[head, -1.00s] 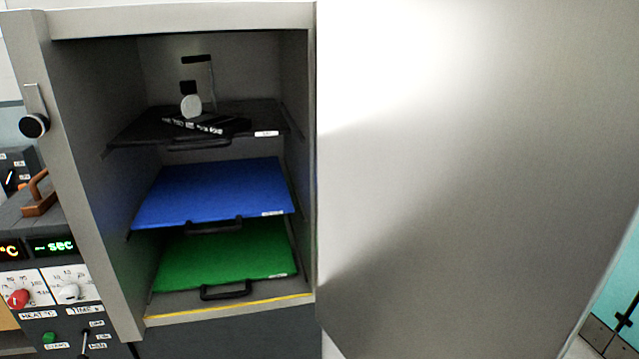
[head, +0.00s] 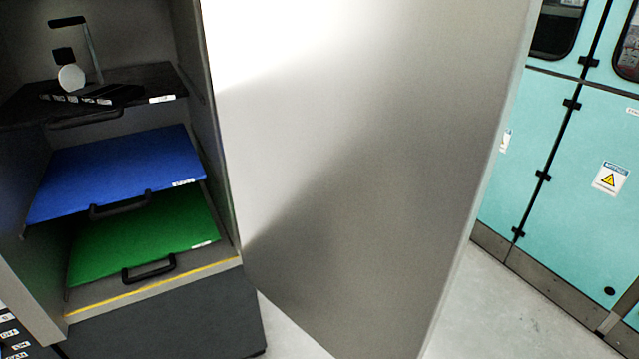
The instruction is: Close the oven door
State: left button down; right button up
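The oven door (head: 370,150) is a large plain grey metal panel. It stands wide open, joined at the right side of the oven opening and reaching out to the right in the head view. The oven (head: 222,170) is open on the left, with a black shelf (head: 130,78), a blue shelf (head: 115,168) and a green shelf (head: 140,228) inside, each with a dark handle. A small dark device with a white disc (head: 72,78) sits on the black shelf. Neither gripper shows in the head view, and nothing touches the visible part of the door.
Turquoise cabinets (head: 570,190) with black hinges and a yellow warning sign (head: 611,179) stand at the right behind the door. Pale floor (head: 500,315) is clear between the door and the cabinets. Part of a control panel shows at the bottom left.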

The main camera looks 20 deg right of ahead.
aim_at(361, 141)
jog(key=k+l+u, duration=0.15)
jog(key=l, duration=0.15)
jog(key=k+l+u, duration=0.2)
jog(key=l, duration=0.15)
jog(key=l+u, duration=0.35)
jog(key=l, duration=0.4)
jog(key=l+u, duration=0.3)
jog(key=l, duration=0.5)
jog(key=i+l+u, duration=0.15)
jog(key=l, duration=0.2)
jog(key=i+l+u, duration=0.2)
jog(key=l, duration=0.2)
jog(key=k+j+z, duration=0.15)
jog(key=z, duration=0.2)
